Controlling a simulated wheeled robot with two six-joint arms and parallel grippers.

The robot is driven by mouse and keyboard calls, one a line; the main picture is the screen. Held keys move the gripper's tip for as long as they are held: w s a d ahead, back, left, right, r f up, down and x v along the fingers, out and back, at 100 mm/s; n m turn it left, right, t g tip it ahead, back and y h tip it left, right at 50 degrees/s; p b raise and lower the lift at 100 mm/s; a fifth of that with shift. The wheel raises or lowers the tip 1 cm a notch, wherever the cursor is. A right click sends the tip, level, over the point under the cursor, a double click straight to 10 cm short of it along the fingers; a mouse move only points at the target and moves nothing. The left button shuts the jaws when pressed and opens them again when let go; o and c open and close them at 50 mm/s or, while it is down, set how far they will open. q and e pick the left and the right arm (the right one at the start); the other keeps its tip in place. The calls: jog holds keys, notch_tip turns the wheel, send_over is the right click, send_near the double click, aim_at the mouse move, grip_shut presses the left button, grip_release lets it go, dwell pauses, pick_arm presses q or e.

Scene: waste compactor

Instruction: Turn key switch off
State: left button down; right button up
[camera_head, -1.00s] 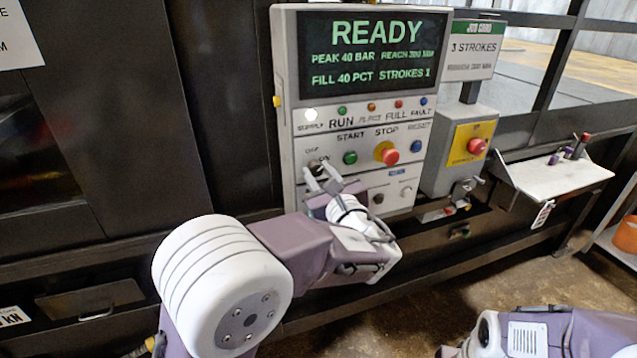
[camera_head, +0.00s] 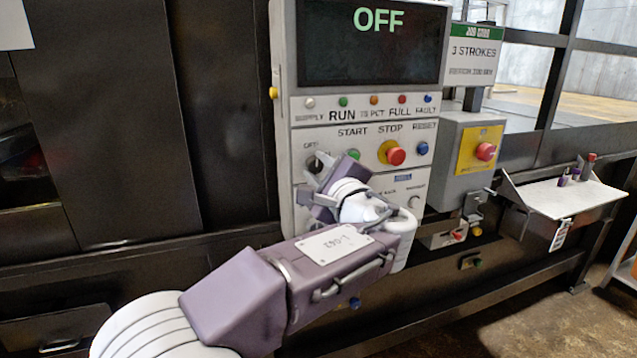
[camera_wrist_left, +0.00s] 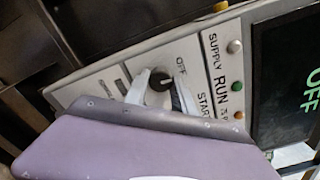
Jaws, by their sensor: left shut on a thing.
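The key switch (camera_wrist_left: 159,80) is a dark round knob under an OFF label on the grey control panel (camera_head: 283,150). It also shows in the head view (camera_head: 315,163), partly hidden by my gripper. My left gripper (camera_head: 313,172) is at the switch with its two light fingers on either side of it, shut on the knob. The fingers also show in the left wrist view (camera_wrist_left: 160,96). The display (camera_head: 372,48) reads OFF, and the supply lamp (camera_head: 310,103) looks dull. My right gripper is not in view.
To the right of the switch are a green start button (camera_head: 352,155), a red stop button (camera_head: 396,156) and a blue reset button (camera_head: 423,148).

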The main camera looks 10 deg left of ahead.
pick_arm(q)
jog(key=shift+n+b, duration=0.4)
dwell(0.3)
jog(key=c, duration=1.1)
grip_release()
jog(key=shift+o, duration=0.2)
jog(key=b+v, duration=0.1)
jog(key=v, duration=0.8)
